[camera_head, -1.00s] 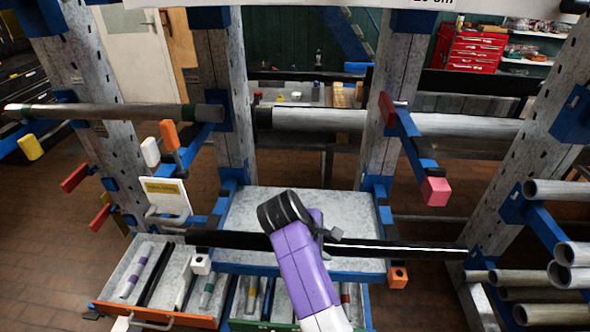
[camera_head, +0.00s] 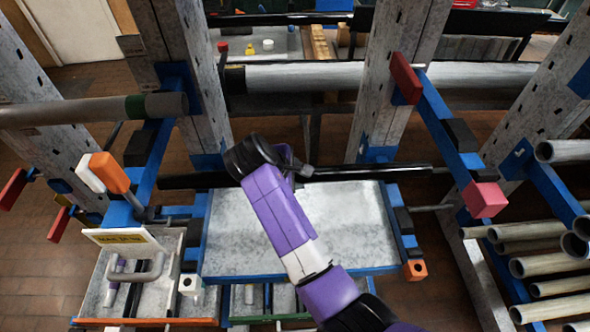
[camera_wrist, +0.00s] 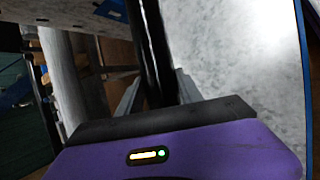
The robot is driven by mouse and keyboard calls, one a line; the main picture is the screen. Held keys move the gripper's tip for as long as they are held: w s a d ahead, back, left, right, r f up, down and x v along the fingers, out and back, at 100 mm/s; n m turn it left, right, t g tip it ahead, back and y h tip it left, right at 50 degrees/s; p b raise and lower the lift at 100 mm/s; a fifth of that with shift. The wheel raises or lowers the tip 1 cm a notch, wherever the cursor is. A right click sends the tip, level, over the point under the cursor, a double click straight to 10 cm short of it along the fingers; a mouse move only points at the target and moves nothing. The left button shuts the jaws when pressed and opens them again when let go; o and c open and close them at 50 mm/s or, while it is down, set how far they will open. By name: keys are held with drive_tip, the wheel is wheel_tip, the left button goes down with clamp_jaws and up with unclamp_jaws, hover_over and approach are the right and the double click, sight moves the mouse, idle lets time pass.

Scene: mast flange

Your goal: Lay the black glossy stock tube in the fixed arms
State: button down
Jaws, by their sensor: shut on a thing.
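The black glossy stock tube (camera_head: 370,173) lies nearly level across the head view, in front of the two middle posts. My gripper (camera_head: 303,170) is shut on it near its middle. In the wrist view the tube (camera_wrist: 152,45) runs between the two grey fingers (camera_wrist: 155,92). A blue arm with a pink end block (camera_head: 485,199) reaches forward on the right. A blue arm (camera_head: 150,150) with an orange end block (camera_head: 110,172) is on the left. The tube's ends lie between these arms in the picture; I see no contact. Which arms are the fixed ones, I cannot tell.
A pale tray-like shelf (camera_head: 340,235) with blue edges is below the tube. A thick grey tube (camera_head: 300,77) lies behind, and another (camera_head: 80,112) is on the left. Several grey pipes (camera_head: 550,262) stick out at right. A labelled sign (camera_head: 125,237) stands at lower left.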

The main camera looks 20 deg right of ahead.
drive_tip(key=shift+d, duration=0.25)
drive_tip(key=shift+f+b, duration=2.05)
drive_tip(key=shift+f, duration=2.7)
drive_tip(key=c, duration=0.7)
unclamp_jaws()
drive_tip(key=shift+s+f, duration=0.1)
